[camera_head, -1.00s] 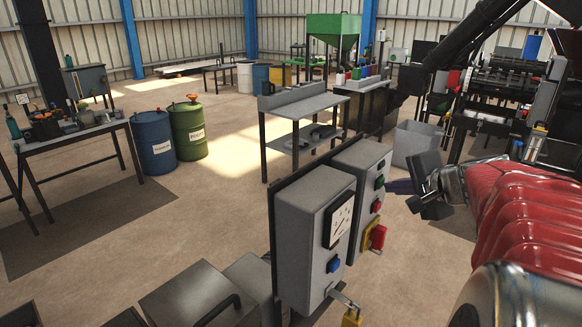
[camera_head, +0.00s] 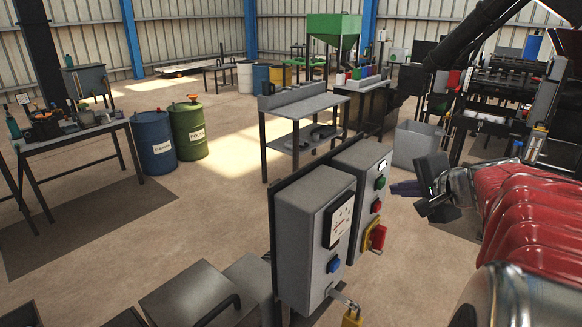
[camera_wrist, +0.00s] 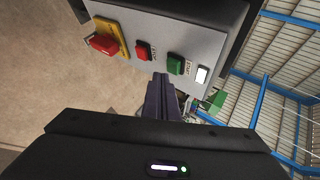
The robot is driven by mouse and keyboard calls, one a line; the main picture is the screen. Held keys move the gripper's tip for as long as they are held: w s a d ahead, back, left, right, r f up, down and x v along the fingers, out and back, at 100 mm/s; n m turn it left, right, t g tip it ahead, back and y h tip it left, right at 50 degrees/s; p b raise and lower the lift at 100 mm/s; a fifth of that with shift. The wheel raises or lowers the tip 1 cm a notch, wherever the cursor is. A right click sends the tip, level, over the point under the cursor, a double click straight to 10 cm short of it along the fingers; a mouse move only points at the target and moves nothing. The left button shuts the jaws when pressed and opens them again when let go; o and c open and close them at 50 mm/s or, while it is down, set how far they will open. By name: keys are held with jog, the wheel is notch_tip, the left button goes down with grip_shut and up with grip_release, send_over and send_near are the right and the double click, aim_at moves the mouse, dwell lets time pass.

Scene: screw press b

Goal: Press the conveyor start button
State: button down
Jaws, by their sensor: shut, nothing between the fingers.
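The control box (camera_head: 357,190) has a green button (camera_head: 380,182), a red button (camera_head: 376,206) below it and a bright white lamp (camera_head: 382,166) above it. In the wrist view, the green button (camera_wrist: 175,64) sits between the red button (camera_wrist: 143,51) and the white lamp (camera_wrist: 202,75); the small labels are hard to read. My gripper (camera_head: 394,188) is shut and empty, just right of the green button in the head view. In the wrist view its purple fingertips (camera_wrist: 160,79) point near the green button. A small gap seems to show; contact is unclear.
A red switch on a yellow plate (camera_wrist: 104,44) is on the same box face, beyond the red button. A second box with a gauge (camera_head: 340,220) and blue knob (camera_head: 333,265) stands nearer the head camera. A grey bin (camera_head: 415,145) stands on the floor behind my gripper.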

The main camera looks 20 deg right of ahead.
jog(key=shift+s, duration=0.1)
dwell(0.3)
jog(key=s, duration=0.1)
jog(key=s+d, duration=0.1)
jog(key=s, duration=0.1)
jog(key=s+d, duration=0.1)
jog(key=shift+s+d, duration=0.15)
dwell(0.4)
jog(key=shift+s, duration=0.15)
dwell(0.5)
